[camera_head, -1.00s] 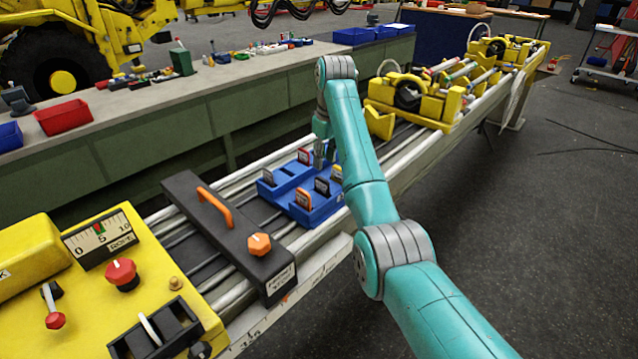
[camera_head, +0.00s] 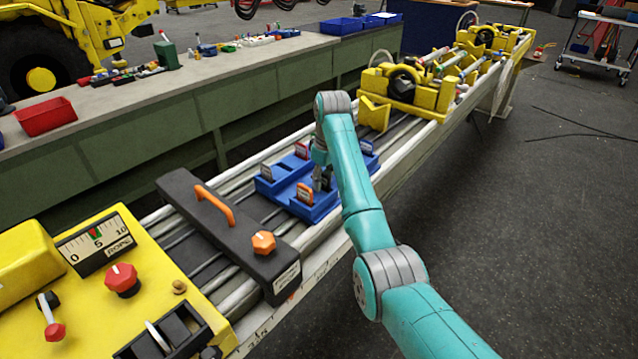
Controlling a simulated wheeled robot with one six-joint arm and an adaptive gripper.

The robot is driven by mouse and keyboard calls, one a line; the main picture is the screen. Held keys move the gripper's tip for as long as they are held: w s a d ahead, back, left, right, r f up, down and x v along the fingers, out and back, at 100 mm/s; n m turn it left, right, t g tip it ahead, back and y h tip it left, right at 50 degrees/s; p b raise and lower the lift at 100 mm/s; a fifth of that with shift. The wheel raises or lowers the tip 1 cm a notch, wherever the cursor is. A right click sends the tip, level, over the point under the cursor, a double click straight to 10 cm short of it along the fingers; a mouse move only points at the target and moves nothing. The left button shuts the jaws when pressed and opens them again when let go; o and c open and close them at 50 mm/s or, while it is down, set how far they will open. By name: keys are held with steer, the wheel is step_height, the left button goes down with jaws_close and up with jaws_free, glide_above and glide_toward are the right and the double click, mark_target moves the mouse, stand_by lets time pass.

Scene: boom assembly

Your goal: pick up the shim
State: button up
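A blue tray (camera_head: 318,212) on the boom rails holds several small upright shims with coloured tags. An orange-tagged shim (camera_head: 304,193) stands at the front, a red-tagged one (camera_head: 302,151) at the back, a grey one (camera_head: 265,172) at the left, and another (camera_head: 367,147) at the back right, beyond my arm. My gripper (camera_head: 322,183) points down into the tray, just right of the orange-tagged shim, at a dark shim that it partly hides. The fingers are small and dark here; I cannot tell whether they are touching or shut on it.
A black crossbar (camera_head: 225,240) with an orange handle and knob lies across the rails left of the tray. A yellow control panel (camera_head: 100,290) is at lower left. Yellow clamp blocks (camera_head: 405,92) stand farther along the rails. A green workbench (camera_head: 170,125) runs behind.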

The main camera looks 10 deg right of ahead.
jaws_close()
